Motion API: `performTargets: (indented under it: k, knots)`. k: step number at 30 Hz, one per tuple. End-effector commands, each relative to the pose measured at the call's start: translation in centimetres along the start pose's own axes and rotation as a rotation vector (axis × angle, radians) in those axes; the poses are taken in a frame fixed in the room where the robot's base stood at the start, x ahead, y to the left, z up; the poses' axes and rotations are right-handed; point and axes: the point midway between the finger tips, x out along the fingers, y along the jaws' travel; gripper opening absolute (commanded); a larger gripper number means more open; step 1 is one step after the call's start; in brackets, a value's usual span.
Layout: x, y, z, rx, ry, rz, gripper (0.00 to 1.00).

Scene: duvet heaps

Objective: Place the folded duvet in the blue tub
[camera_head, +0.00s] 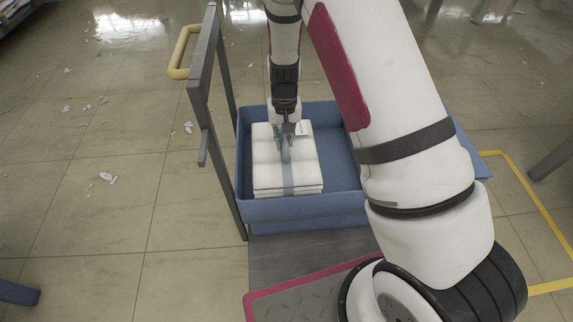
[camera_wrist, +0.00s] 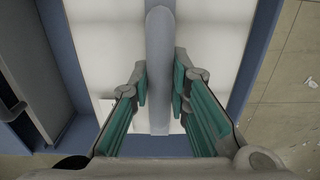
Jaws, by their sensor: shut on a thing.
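The folded duvet (camera_head: 270,175) is a white stacked bundle with a grey-blue strap (camera_head: 287,177) around its middle. It sits inside the left part of the blue tub (camera_head: 300,210), close to the tub's left and front walls. My gripper (camera_head: 287,135) is over the far half of the duvet, with its fingers on either side of the strap. In the wrist view my gripper (camera_wrist: 162,92) has green-padded fingers closed about the strap (camera_wrist: 159,50), with the white duvet (camera_wrist: 100,45) below. The duvet's underside is hidden.
The tub stands on a grey cart with an upright frame (camera_head: 205,100) and yellow handle (camera_head: 183,52) at its left. The tub's right part (camera_head: 335,150) looks empty, partly hidden by my arm. White scraps (camera_head: 107,177) litter the tiled floor.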

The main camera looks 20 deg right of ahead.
Motion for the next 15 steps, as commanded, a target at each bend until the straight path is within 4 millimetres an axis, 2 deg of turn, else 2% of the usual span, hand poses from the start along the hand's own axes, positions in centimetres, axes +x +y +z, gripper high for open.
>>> performTargets:
  k: [1,6,9,15]
  knots:
    - [1.6,0.0,0.0,-0.001,-0.002,0.001,0.00]
    - [5.1,0.0,-0.1,0.000,-0.001,0.000,0.00]
    - [6.5,0.0,-0.1,0.001,0.001,0.000,0.00]
    - [7.6,0.0,-0.1,-0.001,0.002,-0.001,0.00]
